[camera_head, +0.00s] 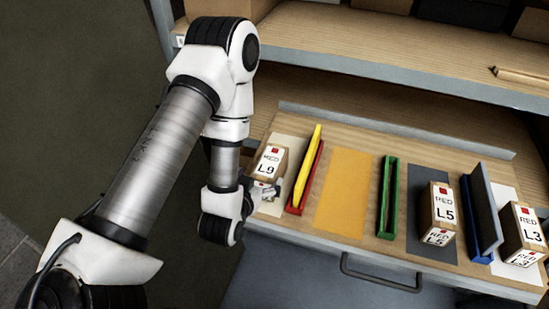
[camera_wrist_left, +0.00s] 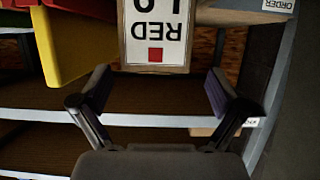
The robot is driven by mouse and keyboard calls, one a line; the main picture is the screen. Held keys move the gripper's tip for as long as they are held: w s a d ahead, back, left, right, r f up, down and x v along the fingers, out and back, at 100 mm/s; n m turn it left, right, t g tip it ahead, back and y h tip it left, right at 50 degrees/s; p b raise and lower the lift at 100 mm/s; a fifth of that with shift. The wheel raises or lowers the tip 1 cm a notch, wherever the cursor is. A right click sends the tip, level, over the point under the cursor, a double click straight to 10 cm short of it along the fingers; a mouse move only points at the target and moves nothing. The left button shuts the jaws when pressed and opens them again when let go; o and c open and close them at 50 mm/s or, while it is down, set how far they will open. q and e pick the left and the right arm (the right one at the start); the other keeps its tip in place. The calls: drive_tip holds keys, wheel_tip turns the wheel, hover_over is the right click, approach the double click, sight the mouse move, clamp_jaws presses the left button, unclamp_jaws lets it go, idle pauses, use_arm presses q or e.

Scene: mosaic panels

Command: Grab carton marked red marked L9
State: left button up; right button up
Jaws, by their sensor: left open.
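The carton marked RED L9 (camera_head: 268,163) is a brown box with white labels and a small red square. It stands upright at the left end of the wooden shelf board. In the left wrist view its label (camera_wrist_left: 156,33) shows upside down, ahead of the fingers and between their lines. My left gripper (camera_head: 266,192) is open, low at the front of this carton; its fingers (camera_wrist_left: 160,84) are spread wide with nothing between the tips. In the head view the wrist hides part of the gripper, and I cannot tell whether a finger touches the carton. My right gripper is not in view.
A red holder with a yellow panel (camera_head: 309,160) stands close right of L9. A green holder (camera_head: 388,197), carton RED L5 (camera_head: 443,207), a blue holder (camera_head: 481,212) and carton RED L3 (camera_head: 524,228) stand farther right. The orange mat (camera_head: 345,190) is bare. An upper shelf edge (camera_head: 380,70) crosses behind.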

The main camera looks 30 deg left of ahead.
sight(269, 163)
use_arm(q)
drive_tip(key=shift+w+a+r, duration=0.1)
drive_tip(key=shift+w+a, duration=0.05)
drive_tip(key=b, duration=0.2)
drive_tip(key=w+b, duration=0.1)
drive_tip(key=b, duration=0.1)
drive_tip(key=shift+w+d, duration=0.2)
drive_tip(key=shift+d, duration=0.1)
drive_tip(key=x, duration=0.5)
drive_tip(key=shift+w+a+r, duration=0.15)
drive_tip(key=shift+w+r, duration=0.15)
drive_tip(key=shift+w, duration=0.05)
drive_tip(key=shift+w+a+f, duration=0.1)
drive_tip(key=shift+w+f, duration=0.05)
drive_tip(key=shift+w, duration=0.05)
clamp_jaws()
